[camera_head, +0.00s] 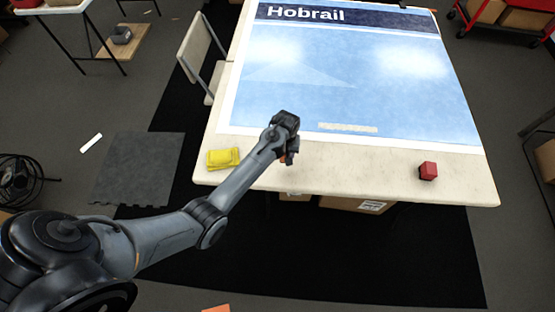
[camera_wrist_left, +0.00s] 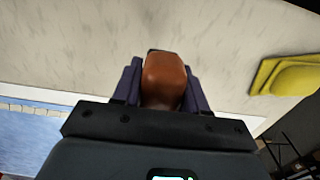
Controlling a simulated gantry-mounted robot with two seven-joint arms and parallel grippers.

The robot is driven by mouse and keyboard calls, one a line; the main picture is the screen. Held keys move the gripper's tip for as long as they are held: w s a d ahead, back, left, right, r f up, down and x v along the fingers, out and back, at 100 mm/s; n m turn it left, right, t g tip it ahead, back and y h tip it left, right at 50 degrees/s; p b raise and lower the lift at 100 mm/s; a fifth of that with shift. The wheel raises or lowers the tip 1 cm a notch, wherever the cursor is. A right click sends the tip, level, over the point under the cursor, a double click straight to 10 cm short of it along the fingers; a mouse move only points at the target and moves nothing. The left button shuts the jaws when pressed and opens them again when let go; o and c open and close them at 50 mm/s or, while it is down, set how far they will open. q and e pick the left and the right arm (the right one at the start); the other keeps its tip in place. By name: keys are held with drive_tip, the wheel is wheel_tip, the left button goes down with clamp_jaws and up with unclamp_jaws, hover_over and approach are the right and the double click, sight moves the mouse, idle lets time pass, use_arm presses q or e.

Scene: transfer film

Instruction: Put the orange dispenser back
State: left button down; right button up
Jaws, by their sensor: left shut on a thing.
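The orange dispenser (camera_wrist_left: 163,78) sits between the two fingers of my left gripper (camera_wrist_left: 160,88) in the left wrist view. The gripper is shut on it. In the head view my left gripper (camera_head: 287,154) is over the near part of the table, and only a small orange patch of the dispenser (camera_head: 283,159) shows beside it. The gripper hides the rest. I cannot tell whether the dispenser touches the table top. My right gripper is not in view.
The pale table (camera_head: 385,160) carries a large blue Hobrail sheet (camera_head: 340,70) with a pale strip (camera_head: 348,128) near its edge.

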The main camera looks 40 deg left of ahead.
sight(278, 164)
use_arm(q)
drive_tip(key=shift+s+a+f, duration=0.35)
drive_tip(key=shift+a+f, duration=0.1)
drive_tip(key=shift+a, duration=0.15)
drive_tip(key=shift+s+a+f, duration=0.3)
drive_tip(key=shift+a+f, duration=0.15)
drive_tip(key=shift+a, duration=0.15)
drive_tip(key=shift+f+b, duration=0.45)
drive_tip(key=shift+f, duration=1.45)
drive_tip(key=shift+f, duration=0.1)
drive_tip(key=c, duration=0.6)
unclamp_jaws()
wheel_tip(278, 164, up, 12)
drive_tip(key=p, duration=0.2)
drive_tip(key=s+d+r+m+t, duration=0.1)
drive_tip(key=s+d+r+m, duration=0.1)
drive_tip(key=s, duration=0.6)
drive_tip(key=s+d+r+m+t, duration=0.1)
drive_tip(key=s+d+m, duration=0.3)
drive_tip(key=s, duration=0.5)
drive_tip(key=s+d+r+m+t, duration=0.1)
drive_tip(key=s+d+r+m, duration=0.2)
drive_tip(key=s+d, duration=0.2)
drive_tip(key=s, duration=0.3)
drive_tip(key=shift+s+d+r, duration=0.2)
drive_tip(key=shift+r, duration=0.15)
